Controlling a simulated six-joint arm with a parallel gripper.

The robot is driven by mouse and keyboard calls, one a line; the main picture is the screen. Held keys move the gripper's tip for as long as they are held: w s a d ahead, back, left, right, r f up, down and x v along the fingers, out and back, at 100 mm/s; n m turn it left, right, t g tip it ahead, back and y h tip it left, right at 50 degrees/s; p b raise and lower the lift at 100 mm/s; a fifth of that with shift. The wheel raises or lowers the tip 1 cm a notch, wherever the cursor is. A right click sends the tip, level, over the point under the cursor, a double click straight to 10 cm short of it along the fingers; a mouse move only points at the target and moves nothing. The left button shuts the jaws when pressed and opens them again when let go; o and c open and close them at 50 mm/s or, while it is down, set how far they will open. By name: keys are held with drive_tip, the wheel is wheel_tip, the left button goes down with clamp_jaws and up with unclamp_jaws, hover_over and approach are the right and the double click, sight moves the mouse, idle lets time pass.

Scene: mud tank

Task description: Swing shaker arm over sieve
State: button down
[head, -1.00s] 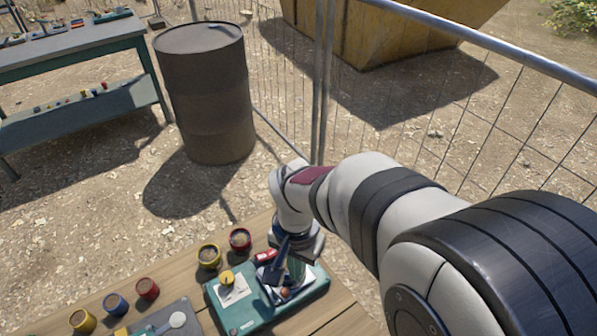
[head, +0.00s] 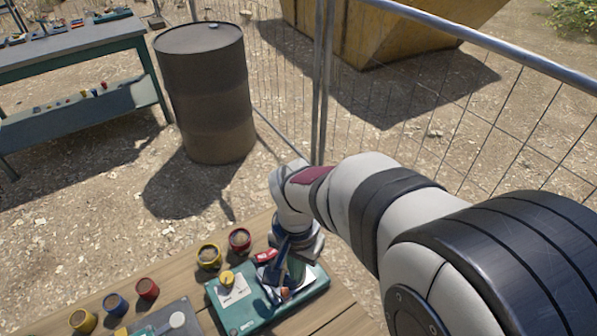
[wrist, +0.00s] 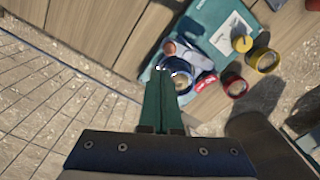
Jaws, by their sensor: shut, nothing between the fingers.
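A teal device base (head: 255,318) lies on the wooden table, and its corner shows in the wrist view (wrist: 208,18). A round metal-rimmed cup (wrist: 181,84), perhaps the sieve, sits on it beside my fingertips. A reddish-brown knob (wrist: 170,47) is just beyond the tips and shows small in the head view (head: 285,293). A blue and white piece (wrist: 196,60), possibly the shaker arm, lies to the right of the cup. My gripper (wrist: 158,80) is shut and empty, its teal fingers together low over the device. I cannot tell whether they touch the knob or cup.
A yellow knob (head: 227,277) and a red piece (head: 265,255) are on the device. Red (head: 240,240) and yellow-rimmed (head: 208,257) pots stand behind it. More pots (head: 116,305) and a grey tray (head: 165,318) are at left. A wire fence (head: 450,110) stands behind my arm.

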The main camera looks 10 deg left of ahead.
drive_tip(key=shift+f, duration=2)
drive_tip(key=shift+s+a, duration=0.1)
